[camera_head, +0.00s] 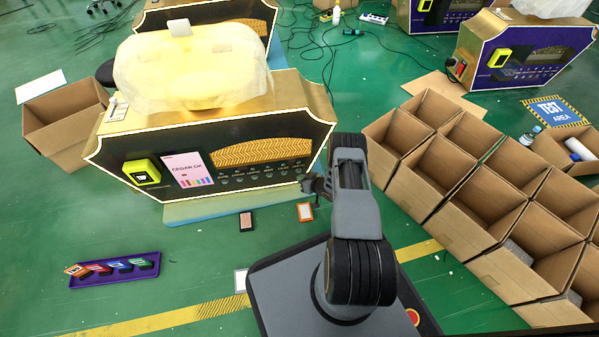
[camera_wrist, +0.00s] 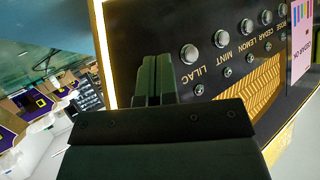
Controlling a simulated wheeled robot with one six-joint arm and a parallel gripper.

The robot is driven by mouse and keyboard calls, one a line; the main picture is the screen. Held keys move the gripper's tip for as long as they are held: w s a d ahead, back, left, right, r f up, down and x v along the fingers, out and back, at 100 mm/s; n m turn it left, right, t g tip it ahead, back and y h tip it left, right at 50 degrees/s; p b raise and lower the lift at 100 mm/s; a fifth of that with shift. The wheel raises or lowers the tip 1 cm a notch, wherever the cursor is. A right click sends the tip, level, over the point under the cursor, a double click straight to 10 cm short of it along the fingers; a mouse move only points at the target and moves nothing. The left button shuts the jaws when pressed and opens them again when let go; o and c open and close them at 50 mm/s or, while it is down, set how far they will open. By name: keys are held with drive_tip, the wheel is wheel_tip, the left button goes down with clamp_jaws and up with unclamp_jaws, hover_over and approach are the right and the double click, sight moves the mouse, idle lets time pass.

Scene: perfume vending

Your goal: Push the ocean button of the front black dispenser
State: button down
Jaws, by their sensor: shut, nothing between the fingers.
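The front black dispenser (camera_head: 130,146) has a gold case, and its screen (camera_head: 187,170) reads "CEDAR OK". A row of small round buttons (camera_head: 255,174) runs under its patterned gold panel. In the wrist view, upside-down labels read LILAC, MINT, LEMON, CEDAR and ROSE; I cannot make out an OCEAN label. The lilac button (camera_wrist: 189,54) is the nearest one. My gripper (camera_head: 309,186) is at the right end of the dispenser's front. Its shut, empty fingers (camera_wrist: 157,63) show beside the lilac button, near the panel's edge. I cannot tell whether they touch the panel.
A purple tray (camera_head: 112,278) with small coloured boxes lies on the floor at left. Open cardboard boxes (camera_head: 470,205) fill the right side. Two small cards (camera_head: 246,222) lie before the dispenser. Other dispensers (camera_head: 530,60) stand behind. Green floor at front left is mostly clear.

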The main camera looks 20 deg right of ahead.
drive_tip(key=shift+w, duration=0.2)
drive_tip(key=shift+w+d, duration=0.1)
drive_tip(key=shift+w, duration=0.15)
drive_tip(key=shift+w+d, duration=0.1)
drive_tip(key=shift+w, duration=0.35)
idle(0.8)
drive_tip(key=shift+s, duration=0.15)
drive_tip(key=shift+s+p, duration=0.4)
drive_tip(key=shift+s, duration=0.3)
drive_tip(key=shift+a, duration=0.2)
drive_tip(key=shift+s+a+p, duration=0.2)
drive_tip(key=shift+s+p, duration=0.15)
drive_tip(key=shift+s, duration=0.45)
drive_tip(key=shift+s+a+p, duration=0.15)
drive_tip(key=shift+s+p, duration=0.25)
drive_tip(key=shift+s, duration=0.45)
drive_tip(key=shift+s+a+p, duration=0.2)
drive_tip(key=shift+s+p, duration=0.15)
drive_tip(key=shift+s, duration=0.45)
